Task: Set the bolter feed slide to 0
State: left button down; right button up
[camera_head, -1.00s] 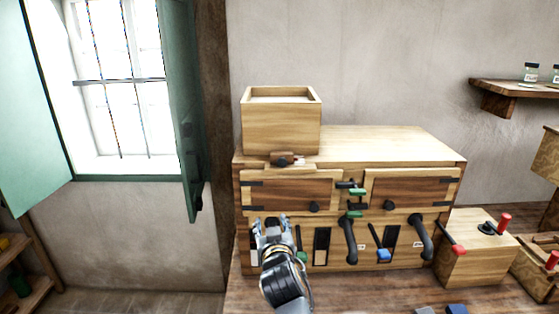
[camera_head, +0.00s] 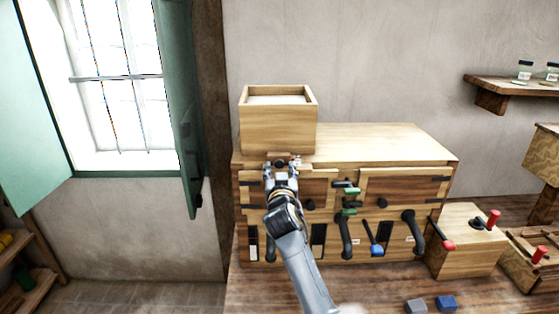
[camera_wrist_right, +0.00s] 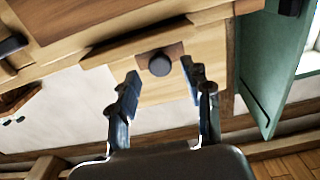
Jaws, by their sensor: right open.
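The feed slide, a small wooden piece with a dark round knob, sits under the wooden hopper box (camera_head: 278,128) at the top front edge of the bolter cabinet (camera_head: 390,143). In the right wrist view the dark knob (camera_wrist_right: 160,64) shows between and just beyond the fingertips. My right gripper (camera_head: 283,166) is open in front of the slide and covers most of it in the head view. Its two fingers (camera_wrist_right: 162,80) stand apart on either side of the knob, with nothing held. Any scale marks are too small to read. My left gripper is out of view.
The cabinet front carries two wooden doors, green latches (camera_head: 348,190), black curved handles (camera_head: 346,238) and a blue lever (camera_head: 375,245). A box with a red-handled lever (camera_head: 468,250) stands at right. A green shutter (camera_head: 183,110) hangs at left.

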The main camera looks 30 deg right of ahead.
jog(key=shift+x, duration=1.2)
jog(key=shift+a, duration=0.1)
grip_shut()
